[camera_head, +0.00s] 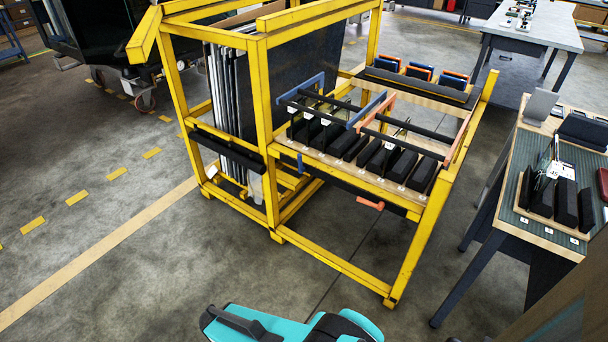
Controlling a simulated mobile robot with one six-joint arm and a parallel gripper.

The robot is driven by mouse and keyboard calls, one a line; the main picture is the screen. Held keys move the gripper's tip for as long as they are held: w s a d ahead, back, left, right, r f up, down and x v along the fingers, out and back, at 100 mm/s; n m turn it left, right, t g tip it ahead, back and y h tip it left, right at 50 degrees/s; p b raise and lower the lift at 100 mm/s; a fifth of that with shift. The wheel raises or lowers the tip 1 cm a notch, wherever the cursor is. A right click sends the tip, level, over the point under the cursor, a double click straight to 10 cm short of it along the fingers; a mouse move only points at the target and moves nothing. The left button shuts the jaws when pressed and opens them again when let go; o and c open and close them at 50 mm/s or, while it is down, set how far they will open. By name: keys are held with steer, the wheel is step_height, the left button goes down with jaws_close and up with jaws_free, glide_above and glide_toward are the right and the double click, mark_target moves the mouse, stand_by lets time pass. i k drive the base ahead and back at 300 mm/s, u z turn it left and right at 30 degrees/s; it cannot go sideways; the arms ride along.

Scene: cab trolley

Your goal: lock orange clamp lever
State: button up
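The orange clamp lever (370,203) sticks out roughly level below the front edge of the yellow trolley's (262,110) shelf. An orange clamp frame (462,138) with black bars sits above the shelf, over a row of black blocks (403,166). A blue clamp frame (369,106) stands to its left. A small blue lever (300,162) at the shelf's front edge hangs about upright. My gripper is not in view; only teal and black parts of my own body show at the bottom, apart from the trolley.
A workbench (513,213) with black parts stands to the right of the trolley, leaving a narrow floor gap. Dark panels (300,70) stand in the trolley's left part. A yellow lower rail (335,268) runs near the floor. Open floor (130,280) lies to the left.

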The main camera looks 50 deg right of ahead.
mark_target(381, 204)
steer(key=u, duration=0.75)
steer(key=k, duration=0.15)
steer(key=z, duration=2.85)
steer(key=i, duration=0.6)
steer(key=z, duration=0.1)
steer(key=k, duration=0.5)
steer(key=z, duration=0.05)
